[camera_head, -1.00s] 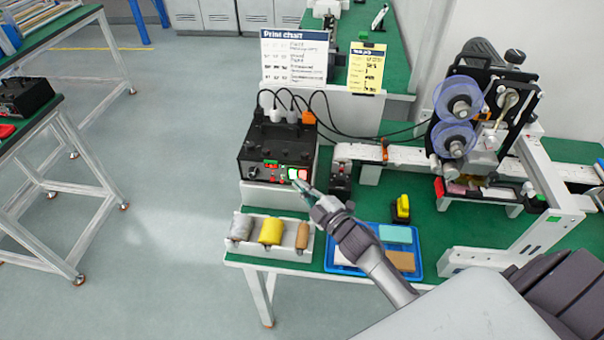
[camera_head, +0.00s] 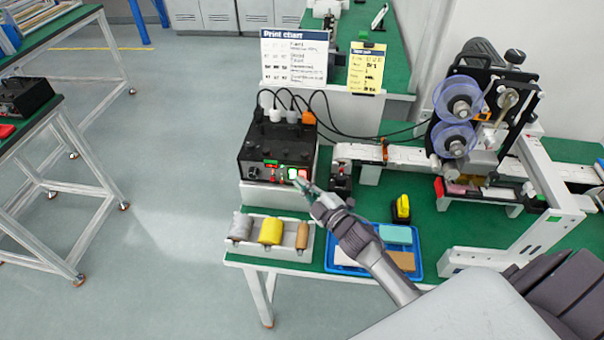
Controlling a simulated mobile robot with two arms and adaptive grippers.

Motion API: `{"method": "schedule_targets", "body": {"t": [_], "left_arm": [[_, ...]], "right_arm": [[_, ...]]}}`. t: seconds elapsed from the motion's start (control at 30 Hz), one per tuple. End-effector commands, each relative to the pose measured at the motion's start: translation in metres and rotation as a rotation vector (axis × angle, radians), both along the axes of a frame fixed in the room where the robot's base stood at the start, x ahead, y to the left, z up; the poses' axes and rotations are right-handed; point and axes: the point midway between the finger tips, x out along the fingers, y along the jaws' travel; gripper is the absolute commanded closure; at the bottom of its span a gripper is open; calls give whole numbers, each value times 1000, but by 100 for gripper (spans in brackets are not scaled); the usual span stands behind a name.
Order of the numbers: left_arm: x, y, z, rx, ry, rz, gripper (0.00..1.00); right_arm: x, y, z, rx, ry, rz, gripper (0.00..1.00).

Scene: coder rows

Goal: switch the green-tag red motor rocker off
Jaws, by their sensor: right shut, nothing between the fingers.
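The black control box (camera_head: 277,150) stands at the left end of the machine's green bench. Its front panel carries a lit green rocker (camera_head: 292,173) and a red rocker (camera_head: 303,174) beside it, with small red parts and a display to the left. Any green tag on the red rocker is too small to make out. My right gripper (camera_head: 300,183) is shut and empty, its tip just in front of and below the rockers. Contact with the panel cannot be told. My left gripper is not in view.
The labelling machine (camera_head: 456,115) with purple reels stands right. Cables run behind the box.

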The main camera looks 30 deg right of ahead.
Motion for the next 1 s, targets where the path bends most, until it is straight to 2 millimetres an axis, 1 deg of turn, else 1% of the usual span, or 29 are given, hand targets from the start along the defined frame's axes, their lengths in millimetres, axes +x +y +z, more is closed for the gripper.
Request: {"method": "schedule_targets", "body": {"t": [1.0], "left_arm": [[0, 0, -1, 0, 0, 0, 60]], "right_arm": [[5, -4, 1, -1, 0, 0, 100]]}}
